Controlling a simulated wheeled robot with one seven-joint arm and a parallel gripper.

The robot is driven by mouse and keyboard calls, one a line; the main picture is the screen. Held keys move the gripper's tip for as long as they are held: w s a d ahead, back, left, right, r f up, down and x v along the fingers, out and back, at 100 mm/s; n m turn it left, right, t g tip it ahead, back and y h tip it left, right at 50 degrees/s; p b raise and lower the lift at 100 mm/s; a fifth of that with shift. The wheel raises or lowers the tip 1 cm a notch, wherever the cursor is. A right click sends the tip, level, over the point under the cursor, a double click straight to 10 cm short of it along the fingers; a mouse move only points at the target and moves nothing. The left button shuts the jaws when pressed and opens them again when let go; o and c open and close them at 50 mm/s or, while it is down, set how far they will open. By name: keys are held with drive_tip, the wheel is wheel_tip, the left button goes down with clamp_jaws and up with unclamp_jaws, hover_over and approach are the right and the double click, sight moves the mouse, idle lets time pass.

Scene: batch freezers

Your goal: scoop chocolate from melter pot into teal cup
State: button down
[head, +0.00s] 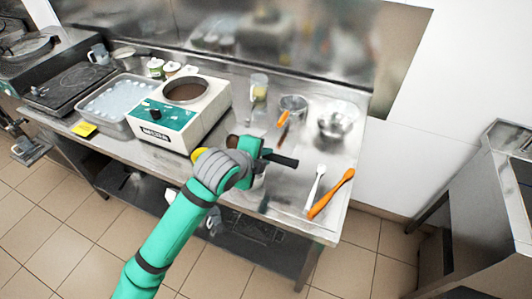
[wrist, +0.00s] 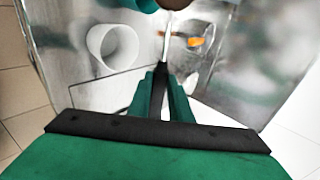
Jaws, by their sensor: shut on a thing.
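The melter (head: 152,132) is a white box with a teal front panel, and its round pot (head: 184,91) holds brown chocolate. My gripper (head: 262,156) is to the right of the melter, above the counter's front part. It is shut on a scoop, whose thin metal shaft (wrist: 167,40) runs up between the fingers in the wrist view. The scoop's brown end (wrist: 174,4) is cut off by the top edge. A teal rounded thing (wrist: 142,4), possibly the teal cup, shows beside it. In the head view my gripper hides most of this area, so I cannot tell whether they touch.
A white round container (wrist: 112,46) stands below my gripper. To the right lie a white spoon (head: 316,187) and an orange spatula (head: 331,194). Behind stand a clear jug (head: 259,86), a metal pot (head: 293,105) and a steel bowl (head: 337,121). A grey tray (head: 108,127) is left.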

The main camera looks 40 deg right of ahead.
drive_tip(key=shift+a+f+t+h, duration=0.35)
drive_tip(key=shift+f+t+h, duration=0.1)
drive_tip(key=shift+h, duration=0.65)
drive_tip(key=shift+s+f+h, duration=0.2)
drive_tip(key=shift+f+h, duration=0.05)
drive_tip(key=shift+h, duration=0.25)
drive_tip(key=shift+a+f+t+h, duration=0.25)
drive_tip(key=shift+f+t+h, duration=0.25)
drive_tip(key=shift+h, duration=0.4)
drive_tip(key=shift+s, duration=0.1)
drive_tip(key=shift+w+r, duration=0.1)
drive_tip(key=shift+w, duration=0.15)
